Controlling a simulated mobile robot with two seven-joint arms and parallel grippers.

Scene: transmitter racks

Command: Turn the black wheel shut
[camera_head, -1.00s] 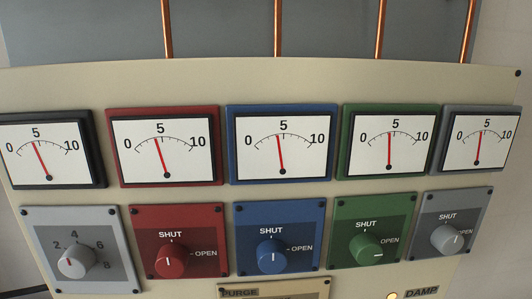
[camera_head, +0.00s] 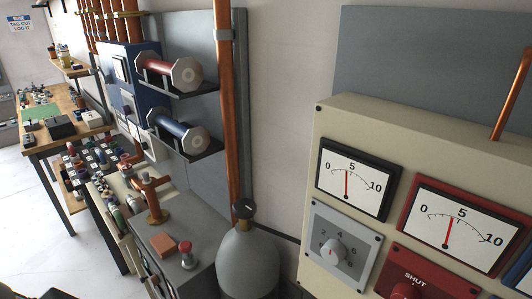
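A black wheel (camera_head: 243,208) with a small white mark sits on top of a grey gas cylinder (camera_head: 248,262). The cylinder stands upright in the middle of the view, between a grey cabinet and the cream gauge panel. Its lower part is cut off by the bottom edge. Neither of my grippers is in view, and nothing is touching the wheel.
The cream gauge panel (camera_head: 340,118) with gauges and knobs stands close on the right. A copper pipe (camera_head: 228,120) runs up the wall behind the cylinder. A grey cabinet (camera_head: 205,250) with a red button (camera_head: 185,248) is left of it. Workbenches (camera_head: 75,130) and open floor lie further left.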

